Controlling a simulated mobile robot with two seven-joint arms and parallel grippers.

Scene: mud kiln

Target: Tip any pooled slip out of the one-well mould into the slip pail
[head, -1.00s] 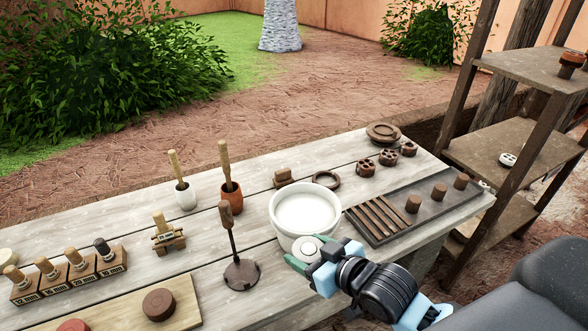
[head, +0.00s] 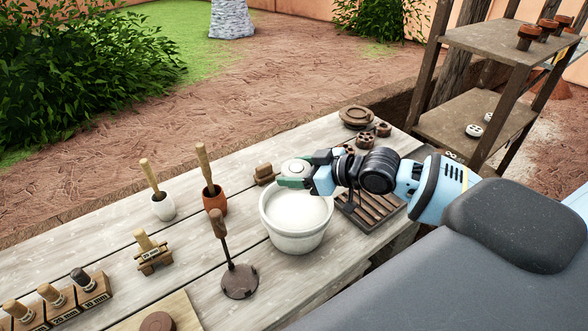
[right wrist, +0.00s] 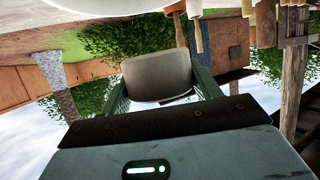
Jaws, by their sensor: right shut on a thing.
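The one-well mould (head: 295,168) is a small white round piece with a round centre. My right gripper (head: 305,172) is shut on it and holds it above the far rim of the slip pail. The slip pail (head: 292,240) is a wide white tub on the table, filled with pale slip (head: 300,211). In the right wrist view the mould (right wrist: 157,77) sits between the green fingers, and part of the white pail (right wrist: 95,9) shows at the top edge. I cannot tell whether slip lies in the well. My left gripper is out of view.
A dark slatted tray (head: 370,211) stands right of the pail, partly behind my arm. A stamp-like tool with an upright handle (head: 239,281) stands left of it. A white cup (head: 163,207) and a brown cup (head: 215,199) hold wooden-handled tools. Shelves (head: 470,120) stand at right.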

